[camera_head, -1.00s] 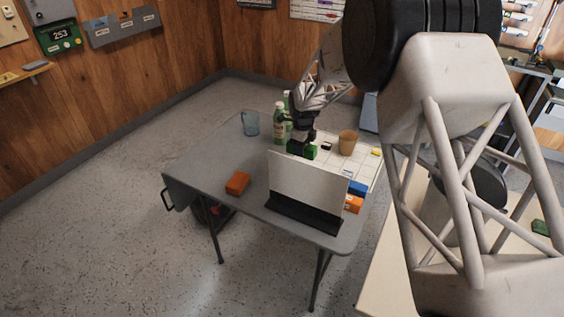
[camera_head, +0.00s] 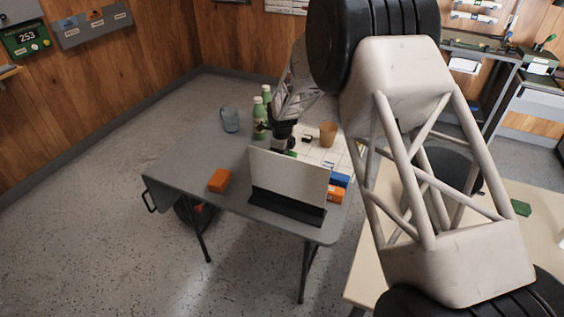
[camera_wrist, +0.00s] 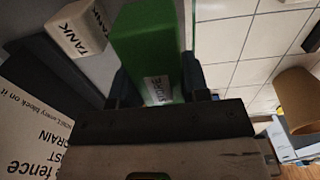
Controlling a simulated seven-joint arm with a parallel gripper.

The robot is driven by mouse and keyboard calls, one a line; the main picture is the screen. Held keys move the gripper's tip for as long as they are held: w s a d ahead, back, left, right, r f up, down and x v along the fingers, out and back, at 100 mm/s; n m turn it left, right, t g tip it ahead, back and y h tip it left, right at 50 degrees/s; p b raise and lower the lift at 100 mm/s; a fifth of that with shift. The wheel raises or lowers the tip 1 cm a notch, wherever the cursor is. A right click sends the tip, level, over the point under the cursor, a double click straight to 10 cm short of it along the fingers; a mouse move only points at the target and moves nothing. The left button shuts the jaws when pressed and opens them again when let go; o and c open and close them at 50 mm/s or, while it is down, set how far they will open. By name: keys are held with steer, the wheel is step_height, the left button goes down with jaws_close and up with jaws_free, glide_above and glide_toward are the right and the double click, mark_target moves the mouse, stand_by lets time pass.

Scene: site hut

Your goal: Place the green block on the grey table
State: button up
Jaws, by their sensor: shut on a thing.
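My gripper (camera_head: 284,143) is over the grey table (camera_head: 185,155), behind a white panel (camera_head: 288,177). It is shut on the green block (camera_wrist: 148,45), which sits between the fingers in the wrist view and bears a white label. In the head view only a sliver of the green block (camera_head: 291,153) shows above the panel's top edge. The panel hides its underside, so I cannot tell whether it touches the surface below. A pale block marked TANK (camera_wrist: 76,28) lies just left of it in the wrist view.
Green bottles (camera_head: 260,118), a blue mug (camera_head: 230,119) and a tan cup (camera_head: 328,133) stand nearby. A white gridded sheet (camera_head: 338,152) lies right of the gripper. Orange blocks (camera_head: 219,180) (camera_head: 335,194) and a blue block (camera_head: 340,180) flank the panel. The table's left part is mostly clear.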

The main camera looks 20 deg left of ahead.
steer(key=shift+f, duration=1.85)
steer(key=shift+f, duration=0.1)
steer(key=o, duration=1)
step_height(320, 180, up, 12)
steer(key=shift+r, duration=0.1)
